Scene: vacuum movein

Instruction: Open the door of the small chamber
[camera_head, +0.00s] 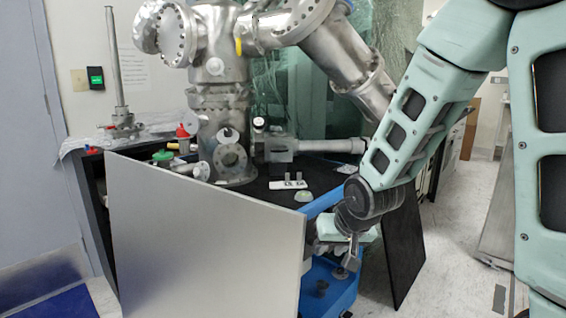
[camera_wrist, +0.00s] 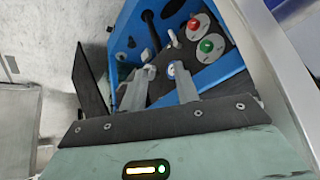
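The steel vacuum assembly (camera_head: 219,100) stands on the dark worktop in the head view, with round flanges and a horizontal tube (camera_head: 325,146). I cannot tell which part is the small chamber's door. My gripper (camera_head: 347,262) is low, at the right end of a large grey panel (camera_head: 205,240), beside the blue frame (camera_head: 318,288). In the wrist view my gripper (camera_wrist: 160,76) has its two fingers apart, pointing towards the blue frame (camera_wrist: 205,75). A small metal-tipped knob shows between or just beyond them; contact cannot be told.
A red button (camera_wrist: 193,25) and a green button (camera_wrist: 206,46) sit on round plates near the fingers. A black panel (camera_head: 405,255) stands right of the blue frame. Small parts (camera_head: 289,182) lie on the worktop. Pale floor is free at the right.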

